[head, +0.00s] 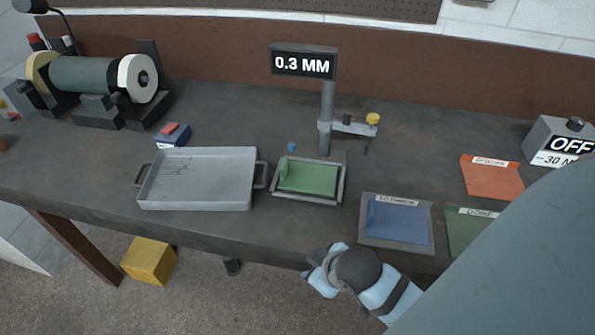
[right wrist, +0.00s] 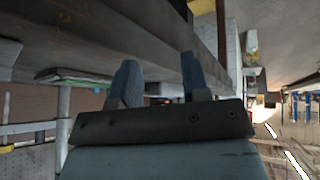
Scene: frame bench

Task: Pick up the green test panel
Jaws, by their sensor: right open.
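The green test panel (head: 308,179) lies in a grey framed fixture (head: 274,193) below the gauge post, near the bench's middle. A small upright piece stands at its left edge, with a blue knob behind. My right gripper (head: 312,268) is at the bench's front edge, below and apart from the panel in the head view. In the right wrist view its two blue fingers (right wrist: 158,80) are spread with nothing between them. A thin green edge (right wrist: 75,77) shows left of them; I cannot tell which green thing it is. My left gripper is not in view.
A grey tray (head: 200,202) stands left of the fixture. A gauge post (head: 326,105) with a side arm rises behind it. Blue (head: 398,222), orange (head: 490,180) and green (head: 465,225) labelled mats lie to the right. A grinder (head: 95,77) stands back left.

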